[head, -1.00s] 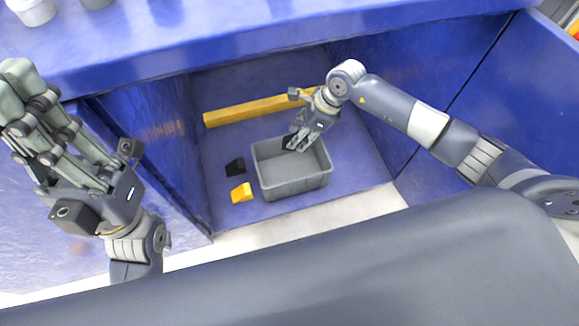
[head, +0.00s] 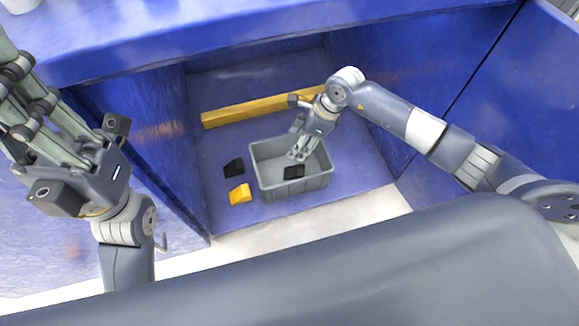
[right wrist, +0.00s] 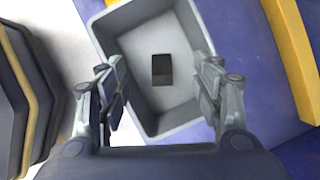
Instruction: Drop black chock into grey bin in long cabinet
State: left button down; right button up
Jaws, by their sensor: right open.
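A grey bin (head: 292,188) stands on the blue cabinet floor, and its rim also shows in the right wrist view (right wrist: 108,38). A black chock (head: 294,173) is inside the bin, apart from the fingers; in the right wrist view the chock (right wrist: 161,69) shows between and beyond the fingertips. My right gripper (head: 301,152) is open and empty, above the bin with its fingers pointing down; it also shows in the right wrist view (right wrist: 160,75). My left gripper (head: 22,100) is raised at the far left, outside the cabinet, its fingers apart and partly cut off by the picture edge.
A second black chock (head: 234,168) and a yellow chock (head: 240,194) lie on the cabinet floor left of the bin. A long yellow beam (head: 250,108) lies behind the bin. Blue cabinet walls stand on both sides, under a blue top (head: 250,40).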

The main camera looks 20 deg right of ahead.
jog(key=v, duration=0.7)
jog(key=shift+r, duration=0.3)
